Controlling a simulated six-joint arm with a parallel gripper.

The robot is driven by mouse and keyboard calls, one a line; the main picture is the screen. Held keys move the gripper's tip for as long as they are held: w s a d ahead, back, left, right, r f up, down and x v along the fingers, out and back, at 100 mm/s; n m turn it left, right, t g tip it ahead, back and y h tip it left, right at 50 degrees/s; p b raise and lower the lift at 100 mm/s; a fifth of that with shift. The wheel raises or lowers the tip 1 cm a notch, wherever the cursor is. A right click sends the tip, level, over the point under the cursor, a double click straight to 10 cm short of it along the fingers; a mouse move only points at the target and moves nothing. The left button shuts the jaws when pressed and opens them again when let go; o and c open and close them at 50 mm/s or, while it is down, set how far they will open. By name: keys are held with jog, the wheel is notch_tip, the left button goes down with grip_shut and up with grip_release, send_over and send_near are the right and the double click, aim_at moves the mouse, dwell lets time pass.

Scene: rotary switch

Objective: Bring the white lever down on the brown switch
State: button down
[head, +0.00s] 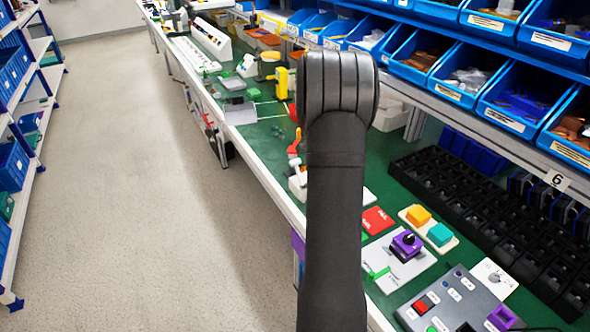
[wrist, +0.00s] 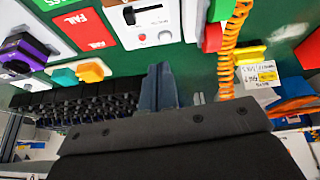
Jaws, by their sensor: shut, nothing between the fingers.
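I cannot make out a brown switch or its white lever in either view; my arm covers the middle of the head view. My gripper (wrist: 158,88) shows in the wrist view as dark grey fingers, closed together and empty. It points toward the green bench and touches nothing that I can see. In the head view my gripper is hidden behind my dark arm. A white panel with a black slider (wrist: 130,15) and a red button lies beyond the fingertips in the wrist view.
A purple rotary knob (head: 406,243) sits on a white plate, near a grey button panel (head: 455,305). Black bins (head: 470,210) and blue bins (head: 525,100) line the right. An orange coiled cord (wrist: 230,45) hangs right of my fingers. The floor (head: 130,200) left is clear.

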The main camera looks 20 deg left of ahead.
jog(key=s+a+f+n+t+h, duration=0.1)
jog(key=s+a+n+t, duration=0.2)
jog(key=a+n, duration=0.5)
jog(key=s+a+f+n+t+h, duration=0.1)
jog(key=s+a+f+n+t, duration=0.1)
jog(key=a+n, duration=0.6)
jog(key=s+a+f+n+t+h, duration=0.1)
jog(key=s+a+n+t+h, duration=0.1)
jog(key=s+a+n+t, duration=0.2)
jog(key=shift+a+f+n+t, duration=0.4)
jog(key=shift+a+n+t, duration=0.9)
jog(key=shift+a+n, duration=0.9)
jog(key=x, duration=1)
jog(key=s+d, duration=0.1)
jog(key=s+d+r, duration=0.1)
jog(key=s, duration=0.1)
jog(key=shift+d+r, duration=0.1)
jog(key=shift+d, duration=0.25)
